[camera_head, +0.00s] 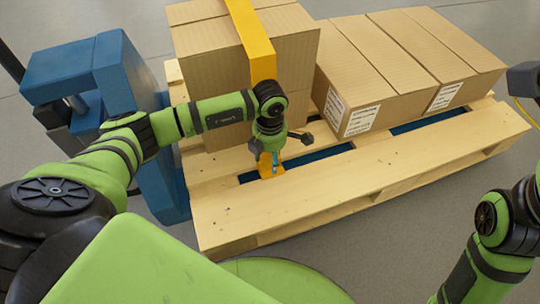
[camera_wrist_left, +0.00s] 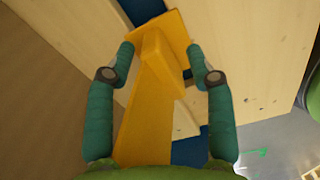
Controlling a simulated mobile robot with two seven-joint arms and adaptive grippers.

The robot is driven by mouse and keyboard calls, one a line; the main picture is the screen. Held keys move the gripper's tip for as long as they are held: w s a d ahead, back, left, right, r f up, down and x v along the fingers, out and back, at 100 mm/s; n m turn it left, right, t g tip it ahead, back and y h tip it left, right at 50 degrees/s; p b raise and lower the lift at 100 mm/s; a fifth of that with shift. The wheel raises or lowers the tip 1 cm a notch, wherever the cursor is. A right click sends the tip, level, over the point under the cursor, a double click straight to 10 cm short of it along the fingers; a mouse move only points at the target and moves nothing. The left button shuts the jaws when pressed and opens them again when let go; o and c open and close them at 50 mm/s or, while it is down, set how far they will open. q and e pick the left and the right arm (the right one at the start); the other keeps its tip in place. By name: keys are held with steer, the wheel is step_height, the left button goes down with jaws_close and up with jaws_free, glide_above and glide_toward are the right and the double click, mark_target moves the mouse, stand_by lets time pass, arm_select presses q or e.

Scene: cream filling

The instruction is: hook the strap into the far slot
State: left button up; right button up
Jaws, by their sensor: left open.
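The yellow-orange strap (camera_head: 250,40) runs over the tall box and down its front side. Its lower end, a hook-like piece (camera_head: 266,170), is at the pallet's slot (camera_head: 320,154), where blue shows between the boards. My left gripper (camera_head: 272,152) is right above this end. In the left wrist view, the open fingers (camera_wrist_left: 160,55) stand on either side of the strap's raised end block (camera_wrist_left: 155,50), with visible gaps. A flat plate (camera_wrist_left: 172,25) lies beyond the block. Whether the hook sits in the slot is unclear.
The wooden pallet (camera_head: 300,205) carries the tall cardboard box (camera_head: 290,50) and lower boxes (camera_head: 385,75) at the right. A blue frame (camera_head: 115,75) stands at the left, close to my left arm. The floor in front and right is clear.

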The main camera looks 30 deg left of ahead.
arm_select(q)
step_height(320, 180, up, 12)
stand_by(0.4)
